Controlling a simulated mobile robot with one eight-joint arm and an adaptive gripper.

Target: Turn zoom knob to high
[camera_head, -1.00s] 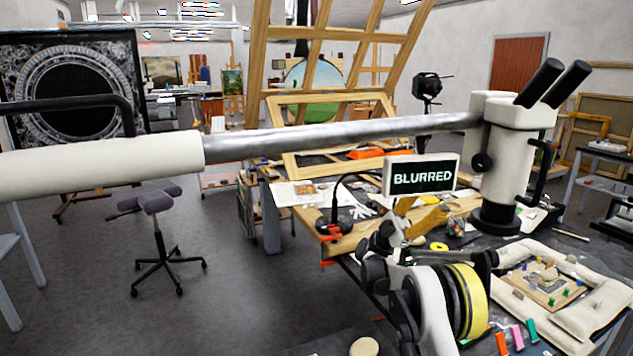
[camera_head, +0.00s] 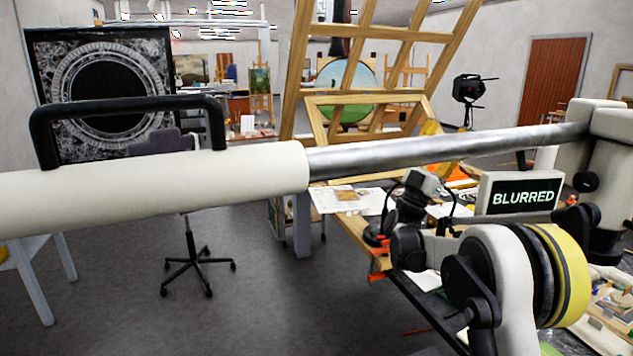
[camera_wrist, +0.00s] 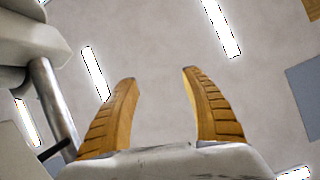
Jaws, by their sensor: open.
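The white microscope head (camera_head: 612,135) is at the right edge of the head view, partly cut off, at the end of a grey metal boom (camera_head: 440,150). A dark round knob (camera_head: 587,182) shows on its side; I cannot tell whether it is the zoom knob, and no markings are readable. A small display (camera_head: 522,194) beside it reads "BLURRED". My gripper (camera_wrist: 158,78) is open and empty in the wrist view, its two ribbed yellow fingers toward the ceiling. A pale body and metal rod, apparently the microscope and boom, show left of the fingers. I cannot make out the fingers in the head view.
The pale boom sleeve (camera_head: 160,180) with a black handle (camera_head: 130,105) crosses the foreground. A workbench with papers (camera_head: 350,199) lies behind my arm. A wooden lattice frame (camera_head: 375,90) stands behind it. A stool (camera_head: 190,255) stands on open floor at left.

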